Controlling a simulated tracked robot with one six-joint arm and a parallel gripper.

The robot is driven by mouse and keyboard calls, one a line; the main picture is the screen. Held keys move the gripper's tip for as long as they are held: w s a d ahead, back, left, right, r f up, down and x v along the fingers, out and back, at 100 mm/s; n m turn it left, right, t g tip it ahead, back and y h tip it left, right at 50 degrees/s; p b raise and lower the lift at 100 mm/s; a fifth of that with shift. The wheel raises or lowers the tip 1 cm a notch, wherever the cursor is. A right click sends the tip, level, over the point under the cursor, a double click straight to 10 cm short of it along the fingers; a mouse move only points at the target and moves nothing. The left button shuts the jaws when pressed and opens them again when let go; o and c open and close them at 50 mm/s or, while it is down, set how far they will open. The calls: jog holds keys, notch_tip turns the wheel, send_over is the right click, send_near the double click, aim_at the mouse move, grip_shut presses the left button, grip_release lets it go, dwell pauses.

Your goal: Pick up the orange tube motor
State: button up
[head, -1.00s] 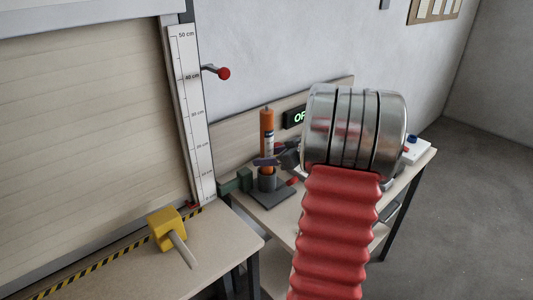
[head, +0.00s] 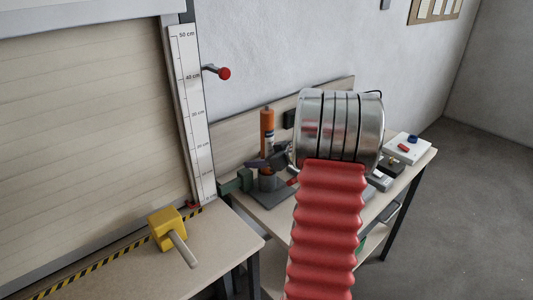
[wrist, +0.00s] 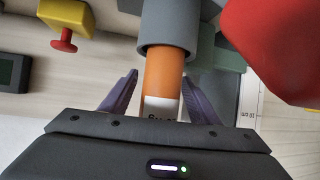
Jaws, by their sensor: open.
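The orange tube motor (head: 267,130) stands upright in a grey cylindrical holder (head: 267,181) on the side table. In the wrist view the orange tube (wrist: 164,72), with a white label on it, rises from the grey holder (wrist: 170,20). In the head view my gripper (head: 264,163) is at the lower part of the tube, just above the holder. My wrist hides part of the table behind it.
A green block (head: 238,182) sits left of the holder, by the shutter's ruler strip (head: 191,120). A yellow mallet (head: 165,230) lies on the near bench. A white box (head: 408,147) with blue and red parts stands at the table's right. A yellow box with a red button (wrist: 66,25) shows in the wrist view.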

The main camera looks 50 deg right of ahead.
jog(key=shift+c, duration=0.2)
grip_shut()
dwell(0.7)
jog(key=shift+r, duration=0.2)
dwell(0.3)
